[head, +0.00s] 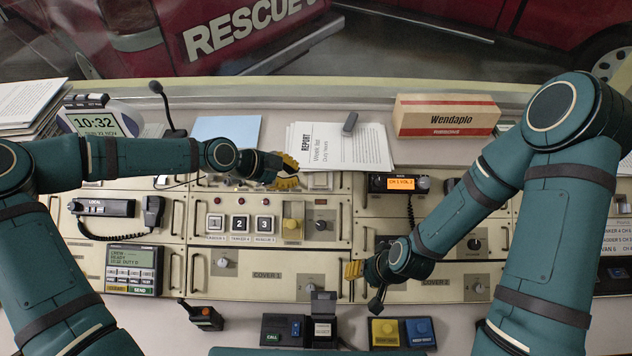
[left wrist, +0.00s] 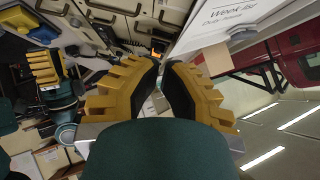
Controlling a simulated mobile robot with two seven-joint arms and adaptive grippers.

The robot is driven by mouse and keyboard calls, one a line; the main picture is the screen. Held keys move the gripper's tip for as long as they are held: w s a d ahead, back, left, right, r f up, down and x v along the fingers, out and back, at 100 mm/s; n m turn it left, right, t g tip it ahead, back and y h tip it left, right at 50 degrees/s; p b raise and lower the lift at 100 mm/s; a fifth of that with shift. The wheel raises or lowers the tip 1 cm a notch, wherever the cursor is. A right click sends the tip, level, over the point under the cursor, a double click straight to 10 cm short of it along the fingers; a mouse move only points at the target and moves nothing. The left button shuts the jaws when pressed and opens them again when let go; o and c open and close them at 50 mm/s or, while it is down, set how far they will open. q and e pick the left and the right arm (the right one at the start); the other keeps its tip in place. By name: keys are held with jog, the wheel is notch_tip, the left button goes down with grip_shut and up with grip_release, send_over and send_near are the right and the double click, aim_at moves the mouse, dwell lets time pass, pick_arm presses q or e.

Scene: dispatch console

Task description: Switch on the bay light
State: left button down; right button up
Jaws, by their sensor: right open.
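I cannot read a bay light label on the console (head: 178,222).
Report papers (head: 340,147), a Wendaplo box (head: 446,116), a microphone (head: 167,108) and a clock (head: 100,121) stand behind the console. A radio (head: 398,184) sits on its right part. Button boxes with a yellow (head: 384,332) and a blue button (head: 420,331) lie in front.

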aim_at(321, 178)
pick_arm(q)
jog(key=b+x, duration=0.2)
jog(key=x, duration=0.3)
jog(key=b+x, duration=0.3)
jog(key=x, duration=0.2)
jog(key=shift+w+f, duration=0.1)
jog(key=shift+f, duration=0.35)
pick_arm(e)
notch_tip(321, 178, down, 6)
jog(key=shift+w+a, duration=0.1)
pick_arm(q)
jog(key=shift+w+f+b, duration=0.25)
jog(key=shift+w+f, duration=0.05)
jog(key=shift+f, duration=0.2)
jog(key=shift+w+f+b, duration=0.25)
jog(key=shift+f, duration=0.25)
pick_arm(e)
jog(key=shift+f, duration=0.25)
pick_arm(q)
jog(key=shift+w+f, duration=0.25)
jog(key=shift+f, duration=0.2)
pick_arm(e)
jog(key=shift+f, duration=0.15)
pick_arm(q)
jog(key=shift+a, duration=0.1)
